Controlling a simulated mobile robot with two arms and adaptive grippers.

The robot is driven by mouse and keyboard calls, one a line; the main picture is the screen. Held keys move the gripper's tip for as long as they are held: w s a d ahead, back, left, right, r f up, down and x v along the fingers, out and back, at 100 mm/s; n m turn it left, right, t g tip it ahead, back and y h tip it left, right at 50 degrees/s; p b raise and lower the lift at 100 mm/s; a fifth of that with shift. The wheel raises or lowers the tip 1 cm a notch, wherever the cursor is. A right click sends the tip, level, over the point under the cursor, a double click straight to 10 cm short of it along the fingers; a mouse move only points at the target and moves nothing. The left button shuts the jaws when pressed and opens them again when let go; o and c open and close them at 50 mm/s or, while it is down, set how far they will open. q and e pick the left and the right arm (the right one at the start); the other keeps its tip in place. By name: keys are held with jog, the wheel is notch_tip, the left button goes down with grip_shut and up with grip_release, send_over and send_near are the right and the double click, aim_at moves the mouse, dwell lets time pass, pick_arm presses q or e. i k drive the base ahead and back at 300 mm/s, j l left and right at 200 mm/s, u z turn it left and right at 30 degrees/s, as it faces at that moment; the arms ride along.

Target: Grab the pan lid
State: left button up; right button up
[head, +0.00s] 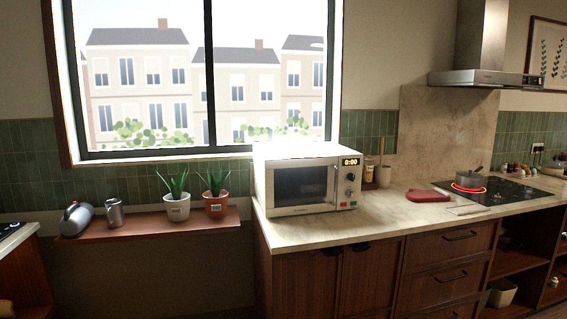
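A small grey pan (468,179) with a handle sits on the cooktop (508,192) at the right, on a burner with a glowing red ring. A second pan or bowl (553,168) shows at the far right edge, partly cut off. I cannot make out a separate pan lid; whether one lies on either pan is too small to tell. Neither of my grippers is in view.
A white microwave (303,180) stands at the counter's (395,218) left end. A red mitt (428,195) lies before the cooktop. A wooden shelf (140,229) holds two potted plants and metal vessels. Drawers (450,245) and open shelves are below the counter.

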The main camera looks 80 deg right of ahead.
aim_at(470, 174)
jog(key=z, duration=3.95)
jog(key=i+l+z, duration=0.1)
jog(key=i+z, duration=0.2)
jog(key=i, duration=0.85)
jog(key=i+j+z, duration=0.15)
jog(key=i+z, duration=0.15)
jog(key=i, duration=0.8)
jog(key=i+l+u, duration=0.1)
jog(key=i+u, duration=0.2)
jog(key=i, duration=0.2)
jog(key=i+l+u, duration=0.35)
jog(key=i+j, duration=0.1)
